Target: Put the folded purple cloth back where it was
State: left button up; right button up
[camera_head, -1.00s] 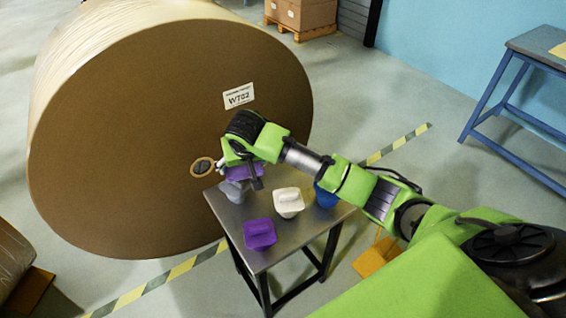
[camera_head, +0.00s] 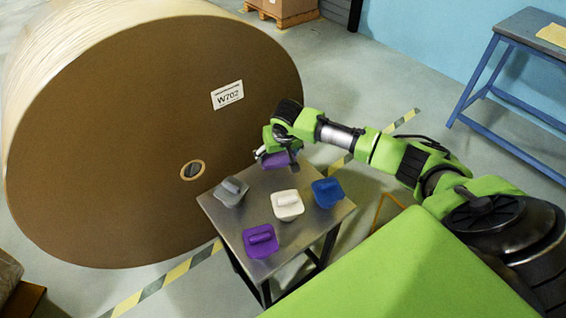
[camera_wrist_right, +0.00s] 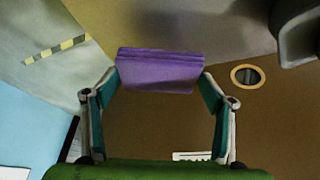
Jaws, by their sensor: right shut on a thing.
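A folded purple cloth (camera_wrist_right: 160,72) is held between the fingertips of my right gripper (camera_wrist_right: 158,84) in the right wrist view. In the head view, my right gripper (camera_head: 280,154) holds the cloth (camera_head: 276,161) above the back edge of a small metal table (camera_head: 240,217). On the table stand a purple tub-like piece (camera_head: 261,241), a white one (camera_head: 287,206), a blue one (camera_head: 328,193) and a grey one (camera_head: 231,192). Each has a raised ridge on top. The held cloth looks clear of all of them. My left gripper is not in view.
A huge brown kraft roll (camera_head: 110,150) with a white label (camera_head: 227,95) stands close behind and left of the table. A blue workbench (camera_head: 520,45) is at the upper right. A striped line (camera_head: 180,272) crosses the floor.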

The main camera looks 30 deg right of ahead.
aim_at(283, 171)
jog(key=shift+s+d+f, duration=0.2)
jog(key=shift+d+f, duration=0.65)
jog(key=shift+f, duration=0.15)
notch_tip(283, 171, down, 2)
jog(key=shift+f, duration=0.5)
jog(key=o, duration=1)
pick_arm(q)
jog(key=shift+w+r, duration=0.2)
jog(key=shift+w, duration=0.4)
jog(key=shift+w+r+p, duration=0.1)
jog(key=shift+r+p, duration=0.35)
jog(key=shift+p, duration=0.15)
pick_arm(e)
jog(key=v, duration=1.2)
jog(key=shift+w, duration=0.1)
